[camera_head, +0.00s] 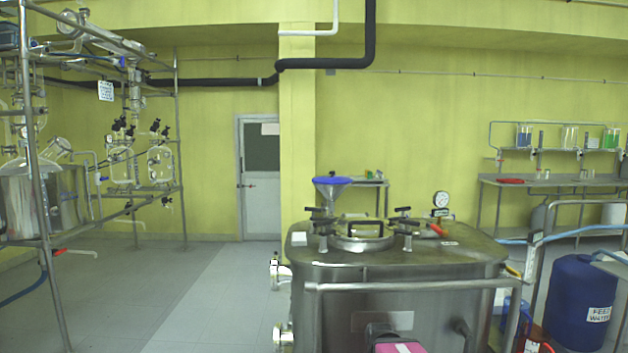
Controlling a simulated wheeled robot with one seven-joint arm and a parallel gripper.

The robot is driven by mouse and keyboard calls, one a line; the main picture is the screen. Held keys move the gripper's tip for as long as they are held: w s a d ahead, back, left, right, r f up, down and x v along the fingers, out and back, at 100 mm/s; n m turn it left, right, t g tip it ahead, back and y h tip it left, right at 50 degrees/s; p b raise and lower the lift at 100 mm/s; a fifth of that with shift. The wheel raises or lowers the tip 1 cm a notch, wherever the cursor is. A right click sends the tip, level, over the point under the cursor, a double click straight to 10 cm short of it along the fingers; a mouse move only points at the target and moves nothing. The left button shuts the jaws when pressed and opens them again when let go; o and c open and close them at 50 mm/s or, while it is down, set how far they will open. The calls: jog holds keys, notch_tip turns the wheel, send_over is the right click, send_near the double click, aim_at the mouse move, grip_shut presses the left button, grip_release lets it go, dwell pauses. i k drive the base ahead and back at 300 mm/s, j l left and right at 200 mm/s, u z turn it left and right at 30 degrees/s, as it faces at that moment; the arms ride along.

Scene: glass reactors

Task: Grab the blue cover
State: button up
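A blue cover (333,181) lies flat on top of a metal funnel (326,197). The funnel stands upright at the back left of a large steel reactor vessel (400,275). The cover's top and near rim are in plain view, with nothing in front of them. My gripper's fingers are not in view. A black and pink part at the bottom edge may be mine, but I cannot tell.
The vessel's lid has a round hatch (362,242) with black-knobbed clamps and a pressure gauge (440,199). A metal rail (420,285) runs across its front. A blue drum (580,302) stands at right. Glassware on a pipe frame is at left. Floor (220,290) left of the vessel is clear.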

aim_at(332, 176)
jog(key=i+j, duration=0.25)
jog(key=j, duration=0.2)
jog(key=u, duration=2.95)
jog(key=i+j+u, duration=0.1)
jog(key=i, duration=0.45)
jog(key=i+j+u, duration=0.1)
jog(key=i, duration=0.45)
jog(key=i+l+z, duration=0.1)
jog(key=i+z, duration=0.2)
jog(key=z, duration=0.15)
jog(key=i+z, duration=0.3)
jog(key=z, duration=0.15)
jog(key=i+j+z, duration=0.1)
jog(key=i+z, duration=0.15)
jog(key=z, duration=0.2)
jog(key=i+j+z, duration=0.2)
jog(key=z, duration=0.3)
jog(key=i+l+z, duration=0.15)
jog(key=i+z, duration=0.9)
jog(key=z, duration=0.15)
jog(key=i, duration=1.15)
jog(key=i+z, duration=0.15)
jog(key=i, duration=2.2)
jog(key=z, duration=0.05)
